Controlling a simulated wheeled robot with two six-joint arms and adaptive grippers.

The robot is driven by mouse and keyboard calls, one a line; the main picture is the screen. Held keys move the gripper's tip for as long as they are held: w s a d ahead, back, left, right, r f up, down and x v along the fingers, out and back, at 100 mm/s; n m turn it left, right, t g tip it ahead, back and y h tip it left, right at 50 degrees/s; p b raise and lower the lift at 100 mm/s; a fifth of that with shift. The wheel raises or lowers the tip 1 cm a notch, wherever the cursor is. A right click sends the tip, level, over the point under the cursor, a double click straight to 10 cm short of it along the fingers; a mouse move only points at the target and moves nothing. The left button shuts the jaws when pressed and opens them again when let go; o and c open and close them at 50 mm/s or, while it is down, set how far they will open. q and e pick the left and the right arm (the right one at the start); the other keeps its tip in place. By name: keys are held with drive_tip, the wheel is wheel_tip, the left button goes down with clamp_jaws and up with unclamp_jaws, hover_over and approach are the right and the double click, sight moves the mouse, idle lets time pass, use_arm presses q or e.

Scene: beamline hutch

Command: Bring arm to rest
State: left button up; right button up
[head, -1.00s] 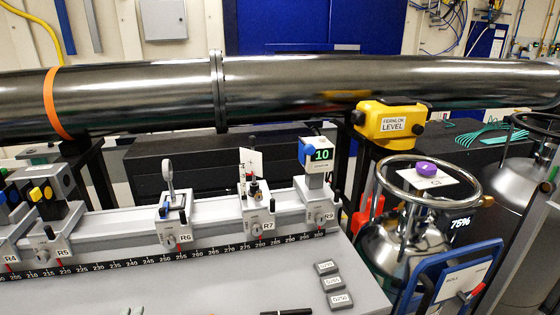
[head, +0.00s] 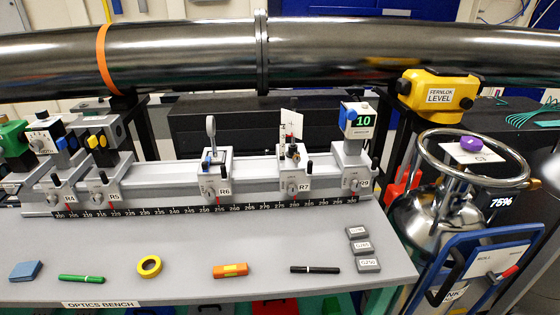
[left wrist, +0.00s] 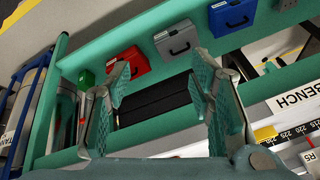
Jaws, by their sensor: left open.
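My left gripper (left wrist: 160,88) shows in the left wrist view. Its two teal-padded fingers are spread wide apart with nothing between them. Beyond the fingers are the teal shelf and the cases stored low by the optics bench, apart from the fingers as far as I can tell. Neither gripper shows in the head view, and my right gripper is in no view. The optics bench (head: 200,238) fills the lower middle of the head view, its top clear of my arms.
Carriages stand along the bench rail (head: 205,211). A gas vessel (head: 440,215) and blue cart (head: 470,265) stand right. Red (left wrist: 122,65) and grey (left wrist: 177,42) cases sit below.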

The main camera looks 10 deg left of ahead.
use_arm(q)
drive_tip(key=s+f+g+h, duration=0.1)
drive_tip(key=s+f, duration=0.1)
drive_tip(key=f, duration=0.9)
drive_tip(key=s+f+g, duration=0.1)
drive_tip(key=s+f, duration=0.1)
drive_tip(key=f, duration=0.9)
drive_tip(key=s+f+g, duration=0.1)
drive_tip(key=s+f, duration=0.9)
drive_tip(key=s, duration=0.3)
drive_tip(key=shift+s+f+n, duration=0.15)
drive_tip(key=shift+f+n, duration=0.15)
drive_tip(key=shift+a, duration=0.1)
